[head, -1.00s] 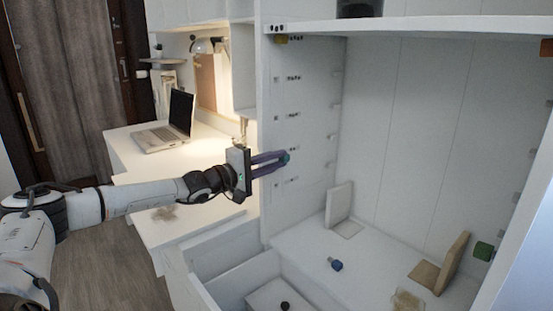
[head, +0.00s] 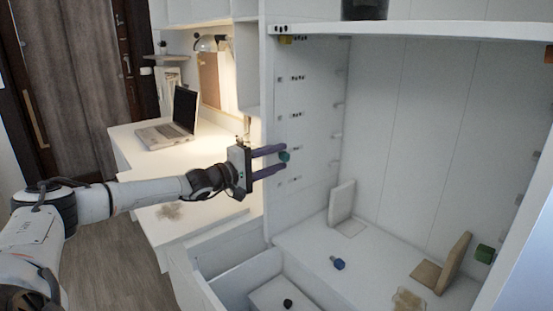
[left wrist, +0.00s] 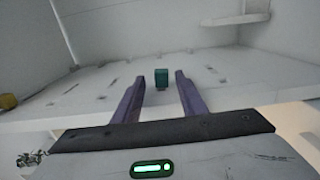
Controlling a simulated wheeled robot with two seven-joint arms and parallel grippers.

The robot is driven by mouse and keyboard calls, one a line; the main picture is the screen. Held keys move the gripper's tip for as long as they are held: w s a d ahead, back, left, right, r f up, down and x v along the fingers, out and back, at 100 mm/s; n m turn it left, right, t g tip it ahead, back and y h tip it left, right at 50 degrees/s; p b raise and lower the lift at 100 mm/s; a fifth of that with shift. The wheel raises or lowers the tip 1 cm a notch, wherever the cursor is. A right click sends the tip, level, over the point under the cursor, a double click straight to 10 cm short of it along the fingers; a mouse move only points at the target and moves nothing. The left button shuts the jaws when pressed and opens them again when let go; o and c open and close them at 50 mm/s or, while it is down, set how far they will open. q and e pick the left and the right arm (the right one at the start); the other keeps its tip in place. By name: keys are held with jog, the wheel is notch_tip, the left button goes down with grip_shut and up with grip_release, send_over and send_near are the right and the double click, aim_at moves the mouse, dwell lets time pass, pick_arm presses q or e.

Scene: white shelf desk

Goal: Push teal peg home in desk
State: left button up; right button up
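The teal peg (head: 284,157) sits at the left side panel (head: 310,120) of the white shelf desk, in its lower rows of holes. It also shows in the left wrist view (left wrist: 161,77), sticking up from the panel. How deep it sits cannot be told. My left gripper (head: 283,158) is open, with its purple fingers on either side of the peg. In the left wrist view a gap shows between the peg and each finger. My right gripper is not in view.
A blue peg (head: 338,263) lies on the cabinet floor. A green block (head: 484,253) is at the right panel and a yellow one (head: 286,40) under the upper shelf. An open drawer (head: 235,277) is below; a laptop (head: 172,125) stands behind.

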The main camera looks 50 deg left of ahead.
pick_arm(q)
jog(key=shift+s+a+f+b, duration=0.1)
jog(key=shift+s+b, duration=0.1)
jog(key=shift+s, duration=0.4)
jog(key=shift+s+a+f+b, duration=0.1)
jog(key=shift+s+b, duration=0.1)
jog(key=shift+s, duration=0.35)
jog(key=s+p, duration=0.1)
jog(key=s, duration=0.7)
jog(key=shift+a+r+p, duration=0.2)
jog(key=shift+a+p, duration=0.05)
jog(key=shift+p, duration=0.15)
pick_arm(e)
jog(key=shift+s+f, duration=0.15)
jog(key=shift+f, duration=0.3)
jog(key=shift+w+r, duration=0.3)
